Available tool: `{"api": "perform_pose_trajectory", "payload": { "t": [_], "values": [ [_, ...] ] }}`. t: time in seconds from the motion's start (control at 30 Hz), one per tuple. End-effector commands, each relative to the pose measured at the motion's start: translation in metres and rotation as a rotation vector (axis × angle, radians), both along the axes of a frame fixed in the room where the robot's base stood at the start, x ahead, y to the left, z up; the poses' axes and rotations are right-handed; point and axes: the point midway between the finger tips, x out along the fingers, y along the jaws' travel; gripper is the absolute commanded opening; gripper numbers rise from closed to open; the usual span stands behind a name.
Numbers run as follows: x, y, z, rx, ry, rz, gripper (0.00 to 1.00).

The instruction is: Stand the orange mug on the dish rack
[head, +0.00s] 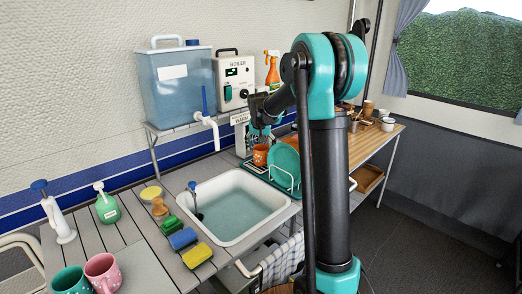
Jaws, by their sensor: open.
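The orange mug (260,155) looks upright at the left part of the dish rack area, beside a teal plate. The dish rack (289,185) is white wire on a dark tray, right of the sink, with the teal plate (284,163) standing in it. My gripper (262,140) points down just above the mug and is open. The picture is too small to tell whether its fingers touch the mug. My arm hides the right side of the rack.
The sink (233,207) holds water, left of the rack. A boiler (233,80) and a water tank (178,83) stand behind. Sponges (196,255), bottles and two other mugs (103,272) are at the left. A wooden-topped table (378,138) with small items stands beyond my arm.

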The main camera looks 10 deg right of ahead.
Motion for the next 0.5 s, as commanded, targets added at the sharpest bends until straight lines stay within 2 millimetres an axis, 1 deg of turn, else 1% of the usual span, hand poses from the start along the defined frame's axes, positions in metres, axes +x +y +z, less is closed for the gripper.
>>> {"api": "perform_pose_trajectory", "payload": {
  "t": [0.3,0.5],
  "values": [
    [-0.025,0.006,0.059,0.0,0.0,0.001,0.8],
    [-0.036,0.008,0.088,0.0,0.0,0.0,0.8]
  ]
}}
